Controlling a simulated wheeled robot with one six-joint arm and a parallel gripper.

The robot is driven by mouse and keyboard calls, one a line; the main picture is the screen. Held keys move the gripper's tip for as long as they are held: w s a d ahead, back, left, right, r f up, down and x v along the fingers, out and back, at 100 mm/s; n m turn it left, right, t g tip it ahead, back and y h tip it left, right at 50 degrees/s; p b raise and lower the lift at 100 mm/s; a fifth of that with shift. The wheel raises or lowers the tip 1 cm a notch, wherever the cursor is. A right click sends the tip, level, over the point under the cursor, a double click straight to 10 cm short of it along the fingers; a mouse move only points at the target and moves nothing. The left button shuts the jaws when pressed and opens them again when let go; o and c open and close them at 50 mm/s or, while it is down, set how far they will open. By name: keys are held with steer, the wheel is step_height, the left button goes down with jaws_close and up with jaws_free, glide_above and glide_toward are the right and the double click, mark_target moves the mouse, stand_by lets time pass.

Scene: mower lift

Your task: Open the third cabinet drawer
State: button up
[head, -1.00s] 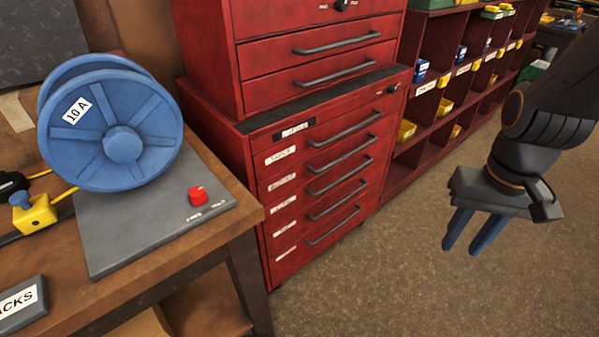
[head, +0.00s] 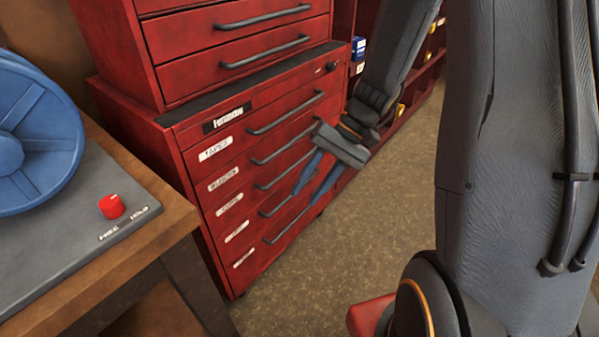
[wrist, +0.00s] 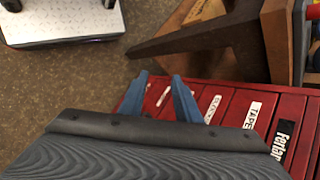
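The red lower cabinet (head: 135,127) shows a column of labelled drawers, all shut, each with a dark bar handle. The third drawer from the top (head: 243,195) has a white label, too blurred to read, and its handle (head: 270,183) is partly hidden behind my fingers. My gripper (head: 307,188) has two blue fingers spread apart with nothing between them. It is in front of the right half of the drawer fronts, pointing down and left. In the wrist view my fingers (wrist: 158,78) overlap the cabinet front; I cannot tell whether they touch a handle.
A wooden bench (head: 150,262) stands close on the left, with a blue reel (head: 40,140) and a red knob (head: 112,206) on it. A red upper chest (head: 120,50) sits on the cabinet. Red shelving (head: 425,80) stands behind.

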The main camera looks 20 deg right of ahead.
steer(key=w+d+f+m+t+y+b, duration=0.25)
steer(key=w+d+f+t, duration=0.35)
steer(key=w, duration=0.5)
steer(key=w+d+f+m+t+y+b, duration=0.2)
steer(key=w+d+f+t+y+b, duration=0.25)
steer(key=w+f, duration=0.4)
steer(key=w+a, duration=0.5)
steer(key=shift+a+h, duration=0.3)
steer(key=shift+w+r+n, duration=0.1)
steer(key=shift+n, duration=0.15)
steer(key=shift+c, duration=0.3)
jaws_close()
